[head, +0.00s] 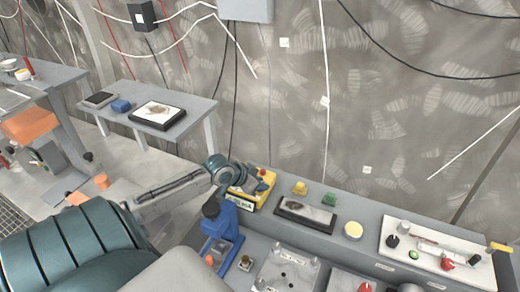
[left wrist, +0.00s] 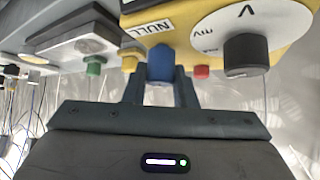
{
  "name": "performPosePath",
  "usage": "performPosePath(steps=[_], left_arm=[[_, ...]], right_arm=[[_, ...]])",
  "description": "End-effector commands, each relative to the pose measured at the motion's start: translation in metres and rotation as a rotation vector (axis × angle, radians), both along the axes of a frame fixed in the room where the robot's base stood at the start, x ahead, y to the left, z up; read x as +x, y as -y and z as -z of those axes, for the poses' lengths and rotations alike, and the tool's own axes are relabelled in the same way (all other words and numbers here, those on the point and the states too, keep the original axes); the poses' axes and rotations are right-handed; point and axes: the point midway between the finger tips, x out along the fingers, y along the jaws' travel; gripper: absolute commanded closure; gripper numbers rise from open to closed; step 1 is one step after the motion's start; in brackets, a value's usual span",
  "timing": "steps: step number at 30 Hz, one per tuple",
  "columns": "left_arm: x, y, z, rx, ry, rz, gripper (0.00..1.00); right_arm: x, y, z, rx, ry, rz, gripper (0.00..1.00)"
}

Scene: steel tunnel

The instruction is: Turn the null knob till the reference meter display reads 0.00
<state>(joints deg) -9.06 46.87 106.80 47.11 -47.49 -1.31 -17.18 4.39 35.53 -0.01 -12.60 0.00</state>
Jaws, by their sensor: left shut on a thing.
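The yellow reference meter (head: 262,187) stands on the left part of the bench's back ledge. Its display (head: 240,204) faces me, but the digits are too small to read surely. In the left wrist view, the yellow meter body (left wrist: 190,22) carries a NULL label (left wrist: 152,27) beside a blue knob (left wrist: 160,62). My left gripper (left wrist: 160,92) is shut on this blue null knob, one finger on each side. In the head view, my left gripper (head: 240,178) reaches the meter from the left and hides part of it. My right gripper is not in view.
A black selector knob (left wrist: 246,54) on a white dial and a red jack (left wrist: 202,72) sit close beside the fingers. A blue stand (head: 222,235) is just in front of the meter. A dark-framed panel (head: 305,214) and a white board (head: 437,254) lie to the right.

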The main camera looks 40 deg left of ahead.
Motion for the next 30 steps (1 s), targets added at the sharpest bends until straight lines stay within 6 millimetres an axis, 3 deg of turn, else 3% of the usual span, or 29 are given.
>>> performPosePath(steps=[3,12,30], left_arm=[[0.000,-0.002,0.005,0.005,-0.001,0.079,0.98],[0.000,-0.001,0.003,0.002,-0.002,0.212,0.98],[0.000,0.000,0.001,0.000,-0.004,0.248,0.98]], right_arm=[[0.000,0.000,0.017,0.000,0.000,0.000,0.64],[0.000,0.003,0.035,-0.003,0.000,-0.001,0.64],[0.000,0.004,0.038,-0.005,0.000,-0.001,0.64]])
